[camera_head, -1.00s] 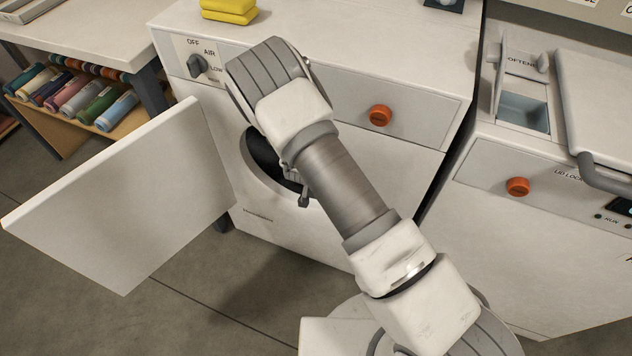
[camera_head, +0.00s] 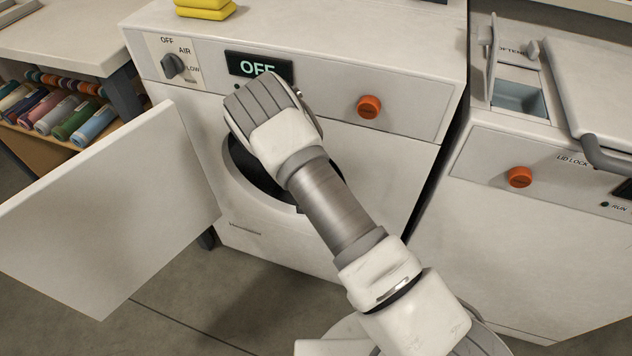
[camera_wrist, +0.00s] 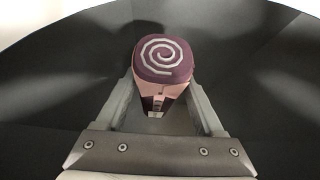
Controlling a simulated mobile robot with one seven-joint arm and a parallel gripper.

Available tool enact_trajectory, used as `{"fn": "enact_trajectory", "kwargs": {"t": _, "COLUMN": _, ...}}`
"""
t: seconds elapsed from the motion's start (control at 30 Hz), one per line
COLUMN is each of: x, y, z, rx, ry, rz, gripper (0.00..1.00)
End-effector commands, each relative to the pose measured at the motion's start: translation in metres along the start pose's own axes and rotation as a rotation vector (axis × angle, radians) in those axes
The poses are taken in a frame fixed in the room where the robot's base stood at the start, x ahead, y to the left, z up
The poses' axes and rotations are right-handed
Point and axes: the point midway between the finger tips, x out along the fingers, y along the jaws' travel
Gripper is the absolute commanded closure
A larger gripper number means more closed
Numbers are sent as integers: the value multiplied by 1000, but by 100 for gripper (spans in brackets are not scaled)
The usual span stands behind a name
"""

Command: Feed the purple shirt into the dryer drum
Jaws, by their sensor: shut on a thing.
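The dryer (camera_head: 390,165) stands in the middle of the head view, its door (camera_head: 120,205) swung open to the left. My arm reaches into its round drum opening (camera_head: 240,165), and hides much of it. In the wrist view, my gripper (camera_wrist: 160,108) is shut on the purple shirt (camera_wrist: 163,72), a rolled bundle with a pale spiral on top. The dark curved drum wall (camera_wrist: 60,80) surrounds the shirt and fingers. The shirt is hidden in the head view.
An OFF display (camera_head: 258,67), a dial (camera_head: 172,66) and an orange knob (camera_head: 369,106) are on the dryer's front panel. A washer (camera_head: 540,230) stands close on the right. Yellow folded items (camera_head: 205,9) sit on the dryer.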

Motion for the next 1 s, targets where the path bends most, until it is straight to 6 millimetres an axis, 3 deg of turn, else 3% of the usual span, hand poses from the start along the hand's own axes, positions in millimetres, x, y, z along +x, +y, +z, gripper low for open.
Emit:
{"fn": "enact_trajectory", "kwargs": {"t": 0.53, "x": 4, "y": 0, "z": 2, "rx": 0, "ry": 1, "rz": 0, "gripper": 95}}
{"fn": "enact_trajectory", "kwargs": {"t": 1.0, "x": 19, "y": 0, "z": 13, "rx": 0, "ry": 0, "rz": 1, "gripper": 95}}
